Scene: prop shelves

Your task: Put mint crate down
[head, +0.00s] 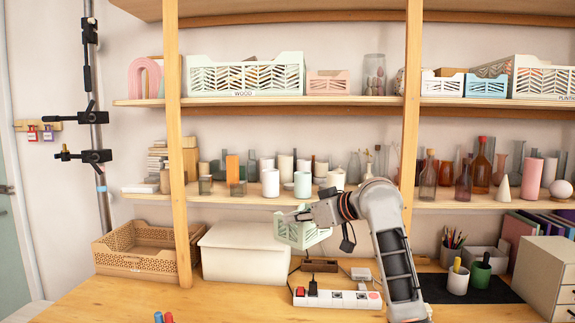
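A small mint crate (303,235) with slotted walls hangs tilted in the air, in front of the gap below the middle shelf. My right gripper (296,215) comes in from the right and is shut on the crate's upper rim; the fingertips are small and partly merge with the rim. The crate is above the wooden worktop (225,301), apart from it. A larger mint crate (243,91) labelled WOOD stands on the upper shelf. My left gripper is not in view.
Below the held crate are a white power strip (338,299) and a dark block (320,265). A lidded white box (245,262) and a tan crate (135,265) stand to the left. Pen cups (458,281) stand on a dark mat at right. The front-left worktop is mostly clear.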

